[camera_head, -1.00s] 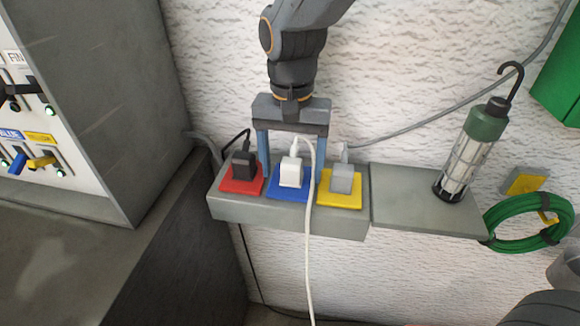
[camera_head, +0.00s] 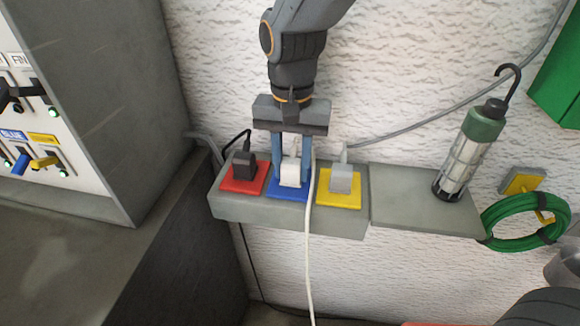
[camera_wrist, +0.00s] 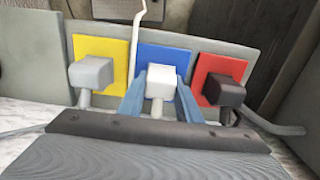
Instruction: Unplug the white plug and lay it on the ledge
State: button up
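The white plug (camera_head: 291,174) stands in the blue socket (camera_head: 281,196), the middle one of a grey socket block (camera_head: 288,214). Its white cord (camera_head: 309,250) runs over the front and hangs down. My gripper (camera_head: 291,182) reaches down from above with its two blue fingers on either side of the white plug. In the wrist view the fingertips (camera_wrist: 160,82) lie against the plug's sides, and the white plug (camera_wrist: 160,83) still sits at the blue plate. The grey ledge (camera_head: 424,205) lies right of the socket block.
A black plug (camera_head: 244,164) in a red socket and a grey plug (camera_head: 342,178) in a yellow socket flank the white one closely. A caged lamp (camera_head: 467,155) stands on the ledge's right part; the left part is bare. A green hose coil (camera_head: 527,218) hangs at the right.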

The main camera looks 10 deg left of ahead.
aim_at(292, 160)
grip_shut()
jog(key=shift+r, duration=0.1)
jog(key=shift+r, duration=0.1)
jog(key=shift+r+p, duration=2.7)
jog(key=shift+r, duration=0.15)
